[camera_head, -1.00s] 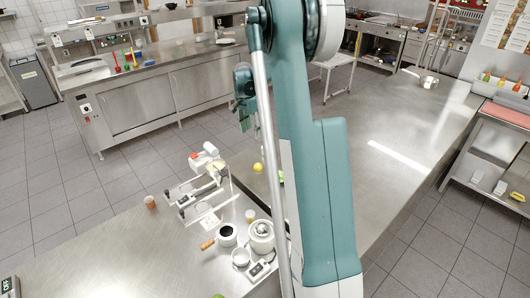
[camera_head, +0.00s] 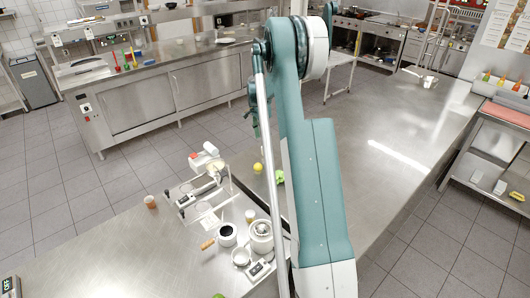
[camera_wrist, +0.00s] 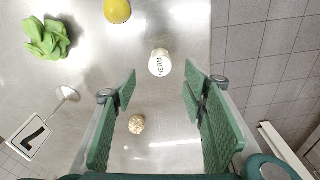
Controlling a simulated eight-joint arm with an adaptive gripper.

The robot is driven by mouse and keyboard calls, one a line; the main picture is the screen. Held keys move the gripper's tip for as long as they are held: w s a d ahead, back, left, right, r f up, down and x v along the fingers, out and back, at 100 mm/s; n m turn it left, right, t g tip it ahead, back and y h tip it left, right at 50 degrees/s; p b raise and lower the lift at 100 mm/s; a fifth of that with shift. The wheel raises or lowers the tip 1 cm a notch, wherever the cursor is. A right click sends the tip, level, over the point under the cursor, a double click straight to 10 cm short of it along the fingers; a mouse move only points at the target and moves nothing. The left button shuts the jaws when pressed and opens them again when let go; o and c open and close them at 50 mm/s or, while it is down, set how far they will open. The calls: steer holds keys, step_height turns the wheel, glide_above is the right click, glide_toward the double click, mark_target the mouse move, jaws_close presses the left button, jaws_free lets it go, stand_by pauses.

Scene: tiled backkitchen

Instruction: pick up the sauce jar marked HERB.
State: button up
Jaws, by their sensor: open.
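The jar marked HERB (camera_wrist: 159,63) shows in the wrist view as a round white top with dark lettering, standing on the steel counter (camera_wrist: 175,22). My gripper (camera_wrist: 160,76) is open, with its green ribbed fingers spread wide to the left and right. The jar appears just beyond the fingertips, roughly midway between them, and nothing is held. In the head view I cannot make out the jar; my own arm covers part of the counter.
Left of the jar in the wrist view are a yellow ball (camera_wrist: 117,10), a crumpled green cloth (camera_wrist: 46,38) and a card marked L (camera_wrist: 27,140) on a metal stand. A beige crumbly ball (camera_wrist: 136,124) lies between the fingers. The counter edge runs close on the right.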

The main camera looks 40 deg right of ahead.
mark_target(265, 147)
steer(key=shift+d+f, duration=0.1)
steer(key=shift+f, duration=1.15)
steer(key=shift+f, duration=0.2)
steer(key=shift+d+f+p, duration=0.15)
steer(key=shift+f, duration=1.05)
steer(key=shift+d+f+p, duration=0.1)
steer(key=shift+f+p, duration=0.05)
steer(key=shift+f, duration=1.05)
steer(key=c, duration=1.1)
